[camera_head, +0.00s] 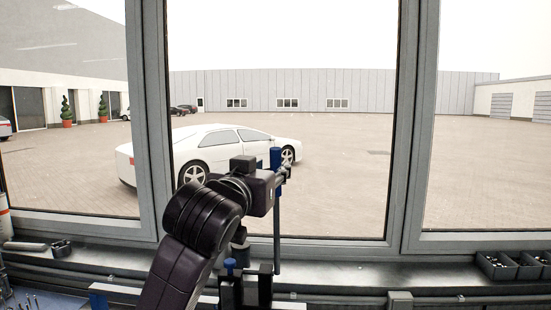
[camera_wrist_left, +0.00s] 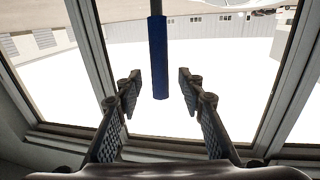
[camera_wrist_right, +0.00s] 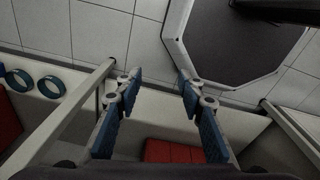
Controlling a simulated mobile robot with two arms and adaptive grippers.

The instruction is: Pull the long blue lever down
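The long blue lever (camera_wrist_left: 158,57) shows in the left wrist view as a blue grip on a grey rod. Its end hangs between the two fingers of my left gripper (camera_wrist_left: 157,88), with a visible gap on both sides. In the head view the lever's blue grip (camera_head: 275,157) stands upright just beyond my left gripper (camera_head: 287,172), which partly covers it. The left fingers are apart and do not appear to touch the grip. My right gripper (camera_wrist_right: 158,88) is open and empty in the right wrist view, above the floor. It does not show in the head view.
A press-like fixture (camera_head: 245,285) with dark blocks stands on the bench below the lever. The window frame (camera_head: 405,120) stands behind. Small black bins (camera_head: 497,265) sit on the right sill. Red drawers or boxes (camera_wrist_right: 172,151) lie below my right gripper.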

